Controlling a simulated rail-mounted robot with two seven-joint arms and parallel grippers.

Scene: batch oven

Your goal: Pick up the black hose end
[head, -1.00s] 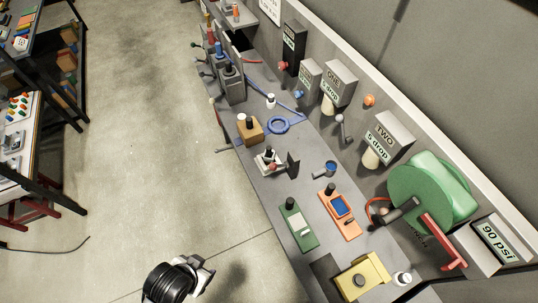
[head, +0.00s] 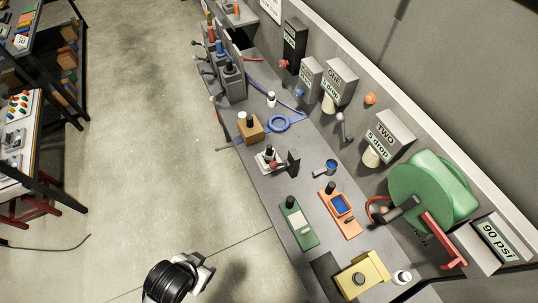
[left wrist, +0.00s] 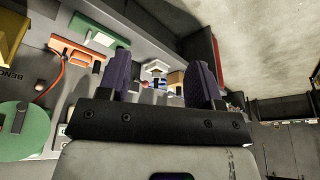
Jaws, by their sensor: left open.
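A black cylinder (head: 403,210), which looks like the hose end, sits against the front of the green reel (head: 428,190) beside an orange-red hose loop. My left gripper (head: 203,270) is at the bottom of the head view, over the floor left of the bench and well apart from the hose end. In the left wrist view its two dark purple fingers (left wrist: 160,75) stand apart with nothing between them. My right gripper is not in view.
The grey bench (head: 272,187) carries a green device (head: 298,225), an orange device (head: 341,215), a yellow block (head: 362,276) and a blue ring (head: 278,124). A red crank (head: 440,238) juts out by the reel.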

